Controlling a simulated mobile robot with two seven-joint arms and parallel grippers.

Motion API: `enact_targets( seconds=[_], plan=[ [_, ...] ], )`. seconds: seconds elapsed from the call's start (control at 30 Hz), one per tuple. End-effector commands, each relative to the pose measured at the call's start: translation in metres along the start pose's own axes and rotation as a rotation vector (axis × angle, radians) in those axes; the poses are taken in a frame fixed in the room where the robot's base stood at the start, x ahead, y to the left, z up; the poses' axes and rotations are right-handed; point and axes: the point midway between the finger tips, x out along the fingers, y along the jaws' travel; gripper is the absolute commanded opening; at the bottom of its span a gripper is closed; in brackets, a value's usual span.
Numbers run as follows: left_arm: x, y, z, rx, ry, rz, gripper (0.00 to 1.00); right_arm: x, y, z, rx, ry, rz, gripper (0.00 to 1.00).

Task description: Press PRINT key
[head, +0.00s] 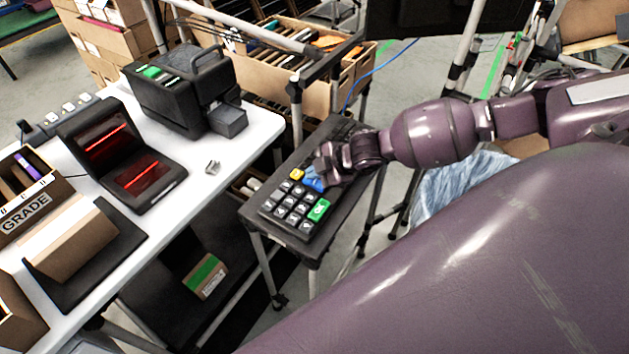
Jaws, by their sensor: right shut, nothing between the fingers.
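A dark keypad (284,214) with grey keys lies on a narrow dark stand right of the white table. It has a yellow key (297,174), a blue key (313,181) and a green key (319,209). The key labels are too small to read, so I cannot tell which is PRINT. My right gripper (319,171) is shut and empty at the keypad's upper part, over or beside the blue key. I cannot tell whether it touches the key. My left gripper is not in view.
A black printer-like machine (172,98) and a scanner with red light lines (113,154) stand on the white table (222,178). A GRADE box (28,212) and a tilted carton (72,240) are at left. A crate of files (325,88) is behind the stand.

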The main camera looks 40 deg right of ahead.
Motion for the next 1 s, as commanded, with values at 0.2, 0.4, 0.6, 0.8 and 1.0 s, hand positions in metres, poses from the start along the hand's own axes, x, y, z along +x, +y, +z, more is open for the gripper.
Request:
enact_targets(
  seconds=[0.2,0.4,0.6,0.8,1.0],
  plan=[
    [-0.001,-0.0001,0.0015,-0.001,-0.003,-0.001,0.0,0.0006,-0.0005,0.0004,0.0,0.0,0.0,0.0],
    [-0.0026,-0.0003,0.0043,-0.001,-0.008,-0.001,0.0,0.0045,-0.0036,0.0033,0.0,0.0,-0.001,0.0],
    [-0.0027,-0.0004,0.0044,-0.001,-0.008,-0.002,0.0,0.0059,-0.0044,0.0046,0.0,-0.001,0.0,0.0],
    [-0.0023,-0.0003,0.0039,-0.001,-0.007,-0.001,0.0,0.006,-0.0044,0.0044,0.0,0.0,0.0,0.0],
    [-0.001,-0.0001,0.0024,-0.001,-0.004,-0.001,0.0,0.0069,-0.0051,0.005,0.0,0.0,0.0,0.0]
  ],
)
